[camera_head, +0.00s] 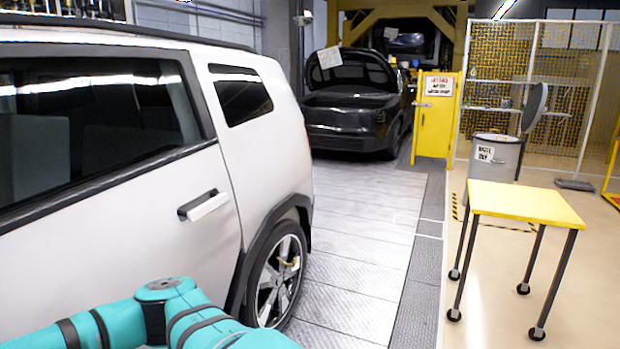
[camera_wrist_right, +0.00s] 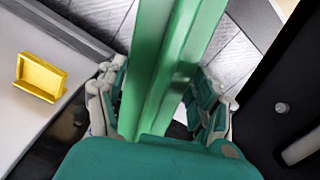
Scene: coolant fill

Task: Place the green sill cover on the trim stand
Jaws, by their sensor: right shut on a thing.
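My right gripper (camera_wrist_right: 157,97) is shut on the green sill cover (camera_wrist_right: 185,45) in the right wrist view. The cover is a long green channel-shaped strip. It runs up between the two fingers and out of the top of the picture, so its far end is hidden. A yellow-topped stand (camera_head: 527,206) with dark legs on casters is at the right in the head view, its top bare; I cannot tell if it is the trim stand. A teal arm of mine crosses the bottom left of the head view. My left gripper is not in view.
A white car (camera_head: 130,215) fills the left of the head view. A dark car (camera_head: 355,105) with its hood up stands behind. A waste bin (camera_head: 495,157) and yellow cabinet (camera_head: 435,122) stand beyond the stand. The tiled lane is clear. A small yellow holder (camera_wrist_right: 40,77) shows in the wrist view.

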